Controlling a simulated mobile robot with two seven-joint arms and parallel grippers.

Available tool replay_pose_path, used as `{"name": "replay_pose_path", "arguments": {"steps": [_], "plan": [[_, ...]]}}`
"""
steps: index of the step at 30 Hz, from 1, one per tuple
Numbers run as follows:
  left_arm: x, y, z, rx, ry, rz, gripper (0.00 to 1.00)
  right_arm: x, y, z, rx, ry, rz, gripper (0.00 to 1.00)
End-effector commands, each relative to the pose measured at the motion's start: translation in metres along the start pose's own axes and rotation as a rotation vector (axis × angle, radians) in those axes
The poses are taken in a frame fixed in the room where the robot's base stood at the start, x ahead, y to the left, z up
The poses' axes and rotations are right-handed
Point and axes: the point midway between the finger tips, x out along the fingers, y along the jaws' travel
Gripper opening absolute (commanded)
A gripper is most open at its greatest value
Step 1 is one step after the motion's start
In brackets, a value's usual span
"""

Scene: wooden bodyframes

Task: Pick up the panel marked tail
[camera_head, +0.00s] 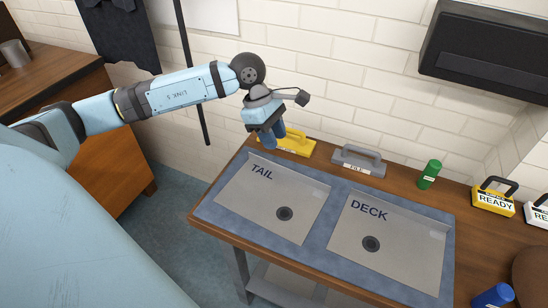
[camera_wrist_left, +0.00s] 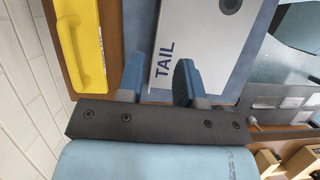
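The panel marked TAIL (camera_head: 270,200) is a flat grey sheet with a dark round disc and a raised lip along its back edge. It lies on a blue mat (camera_head: 213,211), left of the similar panel marked DECK (camera_head: 390,245). My left gripper (camera_head: 268,138) is over the back edge of the TAIL panel, pointing down. In the left wrist view its two blue fingers (camera_wrist_left: 158,80) are apart with no object gripped. There the TAIL panel (camera_wrist_left: 205,45) has its edge between the fingers in the picture. I cannot tell the height gap. My right gripper is out of view.
READY blocks (camera_head: 493,201) and a blue bottle (camera_head: 492,297) stand at the right. A brick wall backs the table.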

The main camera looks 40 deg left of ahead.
Motion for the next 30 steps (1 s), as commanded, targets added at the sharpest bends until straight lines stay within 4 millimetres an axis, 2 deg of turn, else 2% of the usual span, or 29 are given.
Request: {"name": "replay_pose_path", "arguments": {"steps": [1, 4, 14, 22, 30], "plan": [[0.013, -0.001, 0.0, -0.001, -0.001, -0.004, 0.33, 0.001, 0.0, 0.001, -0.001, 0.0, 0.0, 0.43], [0.029, 0.0, 0.001, -0.001, -0.003, -0.002, 0.33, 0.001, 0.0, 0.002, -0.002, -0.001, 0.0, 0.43], [0.053, 0.0, 0.001, -0.002, -0.004, -0.003, 0.33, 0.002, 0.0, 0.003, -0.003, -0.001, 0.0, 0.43], [0.091, 0.0, 0.001, -0.003, -0.004, -0.003, 0.33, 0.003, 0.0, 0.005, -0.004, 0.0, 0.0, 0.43], [0.097, 0.001, 0.001, -0.002, -0.003, -0.001, 0.33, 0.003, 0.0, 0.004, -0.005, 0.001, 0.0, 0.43]]}}
